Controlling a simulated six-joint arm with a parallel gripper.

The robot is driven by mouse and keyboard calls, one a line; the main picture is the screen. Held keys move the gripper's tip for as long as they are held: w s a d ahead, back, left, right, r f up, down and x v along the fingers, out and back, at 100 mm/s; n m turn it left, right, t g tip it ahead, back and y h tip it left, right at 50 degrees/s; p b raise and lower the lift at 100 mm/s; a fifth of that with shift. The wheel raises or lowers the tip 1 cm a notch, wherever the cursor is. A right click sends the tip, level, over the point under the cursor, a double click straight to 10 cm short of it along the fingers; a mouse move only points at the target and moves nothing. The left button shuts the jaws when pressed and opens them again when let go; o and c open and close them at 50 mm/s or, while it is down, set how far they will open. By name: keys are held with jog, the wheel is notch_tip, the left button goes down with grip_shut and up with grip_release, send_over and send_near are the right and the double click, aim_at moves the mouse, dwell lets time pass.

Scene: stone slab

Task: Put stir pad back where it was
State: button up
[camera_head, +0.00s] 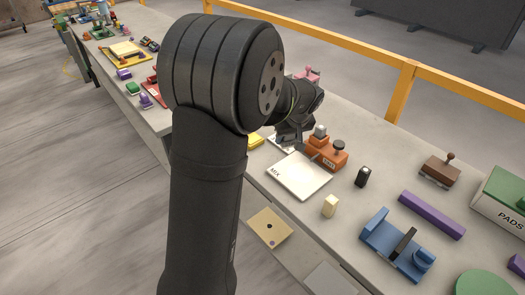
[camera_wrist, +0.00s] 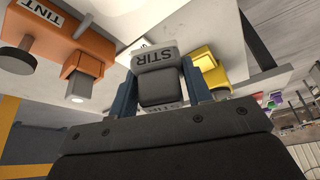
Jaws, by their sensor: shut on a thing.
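The stir pad (camera_wrist: 156,56) is a grey block with a pale label reading STIR. It is between the two blue fingers of my gripper (camera_wrist: 158,88) in the wrist view, and the gripper is shut on it. More lettering, partly hidden, shows just below the block there. In the head view my gripper (camera_head: 290,140) is low over the slab, left of the orange TINT block (camera_head: 328,155) and beyond the white MIX board (camera_head: 298,176). The pad cannot be made out there. I cannot tell whether it touches the surface below.
The TINT block (camera_wrist: 40,42) also shows close by in the wrist view, with a yellow object (camera_wrist: 222,66) on the other side. A black item (camera_head: 362,177), a cream block (camera_head: 330,206) and a blue holder (camera_head: 390,245) stand to the right. My arm hides part of the slab.

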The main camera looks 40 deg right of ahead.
jog(key=w+f, duration=0.2)
jog(key=w, duration=0.1)
jog(key=w+a+f, duration=0.1)
jog(key=w+f, duration=0.1)
jog(key=w, duration=0.2)
jog(key=w+f, duration=0.2)
jog(key=w, duration=0.1)
jog(key=shift+w+a+f, duration=0.1)
jog(key=shift+w+a, duration=0.05)
jog(key=shift+a, duration=0.2)
jog(key=shift+f, duration=2)
jog(key=shift+f, duration=0.1)
jog(key=o, duration=1)
jog(key=shift+c, duration=0.2)
jog(key=shift+r, duration=0.4)
jog(key=v, duration=1.1)
jog(key=shift+s+r, duration=0.2)
jog(key=shift+s, duration=0.05)
jog(key=shift+f, duration=0.15)
